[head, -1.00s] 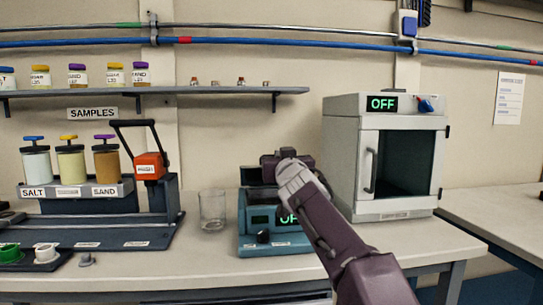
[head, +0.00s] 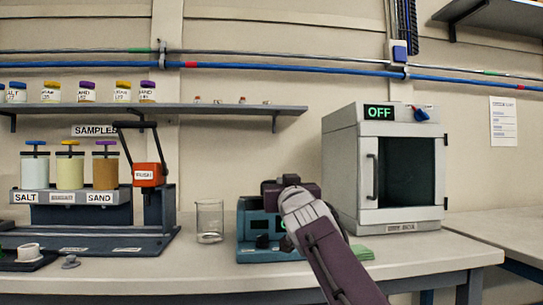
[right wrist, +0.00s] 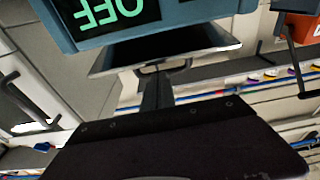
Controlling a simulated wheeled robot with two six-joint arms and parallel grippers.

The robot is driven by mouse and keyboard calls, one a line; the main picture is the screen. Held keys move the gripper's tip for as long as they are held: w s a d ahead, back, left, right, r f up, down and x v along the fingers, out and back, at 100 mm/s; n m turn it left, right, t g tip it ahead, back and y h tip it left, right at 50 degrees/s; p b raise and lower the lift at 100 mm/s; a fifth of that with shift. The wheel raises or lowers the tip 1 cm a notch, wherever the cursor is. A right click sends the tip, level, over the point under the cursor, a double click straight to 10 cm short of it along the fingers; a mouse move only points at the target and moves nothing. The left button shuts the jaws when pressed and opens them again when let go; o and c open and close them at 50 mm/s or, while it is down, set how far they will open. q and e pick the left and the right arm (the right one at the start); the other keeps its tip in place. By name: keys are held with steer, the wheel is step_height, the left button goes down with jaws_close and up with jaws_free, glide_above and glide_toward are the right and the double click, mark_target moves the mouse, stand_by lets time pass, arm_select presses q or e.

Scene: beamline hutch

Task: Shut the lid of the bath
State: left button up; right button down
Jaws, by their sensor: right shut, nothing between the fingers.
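The bath (head: 262,246) is a blue box with a green-lit display on the bench, left of the white oven. In the right wrist view its front (right wrist: 190,18) shows upside down, with the display reading OFF. A grey panel with a handle, which looks like its lid (right wrist: 215,40), sits tilted at the body's top edge; how far open it is I cannot tell. My right gripper (head: 290,186) is in front of and above the bath, hiding much of it. Its dark fingers (right wrist: 156,88) are shut and empty, close to the lid's handle. My left gripper is out of view.
A glass beaker (head: 209,222) stands just left of the bath. The white oven (head: 343,175) stands to the right, with a green pad (head: 361,254) before it. The sample rack (head: 75,197) and a press with an orange block (head: 148,174) are at left. The front bench is mostly clear.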

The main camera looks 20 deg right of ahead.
mark_target(276, 225)
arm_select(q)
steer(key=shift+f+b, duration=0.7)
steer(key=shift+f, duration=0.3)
arm_select(e)
steer(key=shift+s+f, duration=0.1)
steer(key=shift+f, duration=1)
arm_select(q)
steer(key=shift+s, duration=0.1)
